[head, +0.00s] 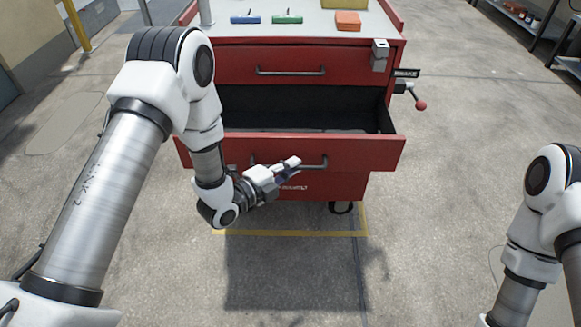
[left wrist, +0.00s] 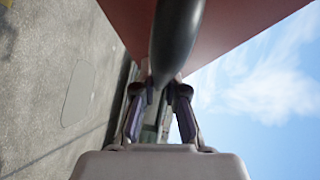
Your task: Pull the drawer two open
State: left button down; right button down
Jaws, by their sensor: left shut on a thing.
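The red tool cart holds a closed upper drawer (head: 255,65) and, below it, drawer two (head: 365,153), which stands pulled out toward me with its dark inside showing. Drawer two has a dark bar handle (head: 318,163) across its front. My left gripper (head: 292,165) is at this handle and shut on it. In the left wrist view the dark handle bar (left wrist: 176,40) runs between the fingers of my left gripper (left wrist: 160,95), close to the red drawer front. My right gripper is out of view; only part of my right arm shows at the right edge.
Blue (head: 246,19) and green (head: 287,19) tools and an orange block (head: 348,20) lie on the cart top. A brake lever with a red knob (head: 421,105) sticks out at the cart's right side. The concrete floor in front is clear.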

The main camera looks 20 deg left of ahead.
pick_arm(q)
jog(key=c, duration=1.2)
grip_release()
jog(key=v, duration=1.2)
jog(key=shift+f, duration=0.1)
